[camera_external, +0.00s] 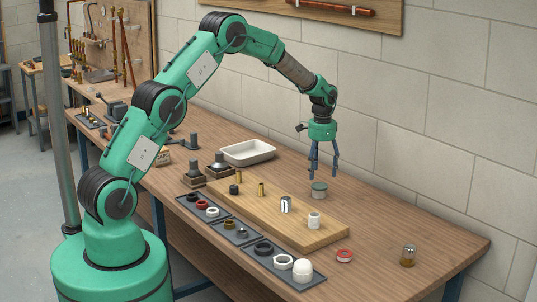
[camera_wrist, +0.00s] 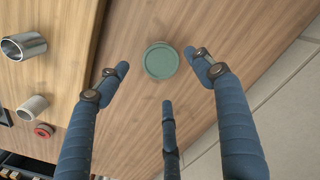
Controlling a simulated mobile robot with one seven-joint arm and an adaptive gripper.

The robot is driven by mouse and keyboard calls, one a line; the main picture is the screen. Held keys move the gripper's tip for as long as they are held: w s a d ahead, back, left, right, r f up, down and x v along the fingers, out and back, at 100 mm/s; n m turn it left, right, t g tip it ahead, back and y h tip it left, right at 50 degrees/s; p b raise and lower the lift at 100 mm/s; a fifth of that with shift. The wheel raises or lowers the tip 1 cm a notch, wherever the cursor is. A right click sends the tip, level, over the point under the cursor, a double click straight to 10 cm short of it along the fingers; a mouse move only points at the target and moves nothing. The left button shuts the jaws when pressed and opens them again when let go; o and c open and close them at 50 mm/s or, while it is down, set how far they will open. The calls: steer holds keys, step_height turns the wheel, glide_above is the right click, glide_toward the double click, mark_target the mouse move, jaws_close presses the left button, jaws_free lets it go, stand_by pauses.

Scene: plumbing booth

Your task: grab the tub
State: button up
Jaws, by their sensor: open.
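The tub is most likely the small round grey-green pot (camera_external: 319,190) with a lid, standing upright on the bench to the right of the wooden board. In the wrist view its round green top (camera_wrist: 160,61) shows between and just beyond the fingertips. My gripper (camera_external: 322,172) points down above it, with its blue fingers spread and nothing between them. In the wrist view my gripper (camera_wrist: 160,75) has one finger on the left, one on the right and a third below. The fingers look apart from the pot.
A wooden board (camera_external: 330,233) with metal and white fittings lies left of the pot. A white tray (camera_external: 247,152) stands behind. A red-and-white roll (camera_external: 344,256) and a small brass-and-glass item (camera_external: 408,255) are nearer the front right. Bench around the pot is clear; a block wall (camera_external: 440,150) runs behind.

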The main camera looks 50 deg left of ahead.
mark_target(320, 185)
steer(key=shift+f, duration=1.05)
steer(key=shift+f, duration=0.15)
steer(key=shift+a+f+b, duration=0.1)
steer(key=shift+f+b, duration=0.7)
steer(key=shift+f, duration=1.65)
steer(key=c, duration=1.2)
